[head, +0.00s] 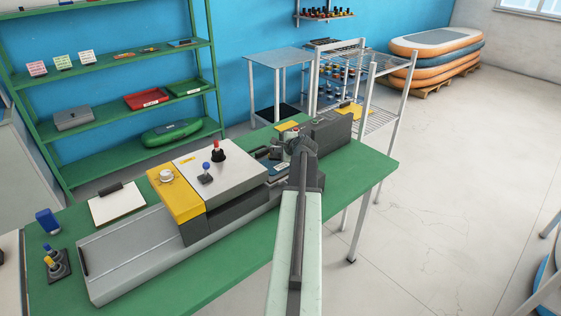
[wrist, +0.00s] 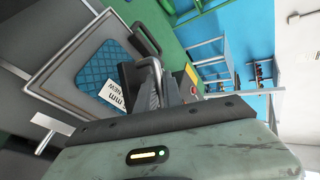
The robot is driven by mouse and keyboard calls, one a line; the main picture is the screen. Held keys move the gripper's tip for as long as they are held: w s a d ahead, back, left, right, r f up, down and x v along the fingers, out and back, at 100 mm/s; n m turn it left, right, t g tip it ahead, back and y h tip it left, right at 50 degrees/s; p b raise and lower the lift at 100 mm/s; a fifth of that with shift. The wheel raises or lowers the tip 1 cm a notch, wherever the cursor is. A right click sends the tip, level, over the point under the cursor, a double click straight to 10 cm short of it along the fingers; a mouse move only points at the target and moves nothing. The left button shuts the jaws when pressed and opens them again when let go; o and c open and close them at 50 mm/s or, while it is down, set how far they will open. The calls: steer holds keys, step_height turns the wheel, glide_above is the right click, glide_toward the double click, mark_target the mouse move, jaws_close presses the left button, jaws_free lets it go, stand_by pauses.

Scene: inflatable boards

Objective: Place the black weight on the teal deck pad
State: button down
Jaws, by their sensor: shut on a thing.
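My gripper (wrist: 157,78) is shut on a dark grey piece, which I take to be the black weight (wrist: 154,72); only a bent part shows between the fingers. In the head view my gripper (head: 299,148) is over the far half of the machine on the green bench. The teal deck pad (wrist: 100,66) lies on a grey plate in the wrist view, beside my gripper in the picture. A white printed label lies at the pad's lower edge. In the head view the pad area (head: 264,169) is small, left of my gripper and partly hidden.
A grey handle (wrist: 146,37) stands by the pad's plate. The long grey machine (head: 130,253) with a yellow-edged box (head: 226,172) fills much of the green bench (head: 374,167). A clipboard (head: 117,204) lies at left. A wire rack (head: 374,116) stands behind the bench.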

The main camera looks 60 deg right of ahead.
step_height(320, 180, down, 4)
steer(key=b, duration=0.3)
steer(key=shift+b, duration=0.35)
steer(key=shift+r, duration=0.3)
steer(key=shift+f, duration=0.2)
steer(key=c, duration=1.5)
jaws_free()
steer(key=shift+r, duration=0.15)
steer(key=shift+s+a+r+p, duration=0.1)
steer(key=shift+s+r+p, duration=0.05)
steer(key=shift+p, duration=0.2)
steer(key=p+v, duration=0.6)
steer(key=v, duration=0.5)
steer(key=shift+s, duration=0.3)
steer(key=shift+a+r, duration=0.1)
steer(key=shift+a, duration=0.05)
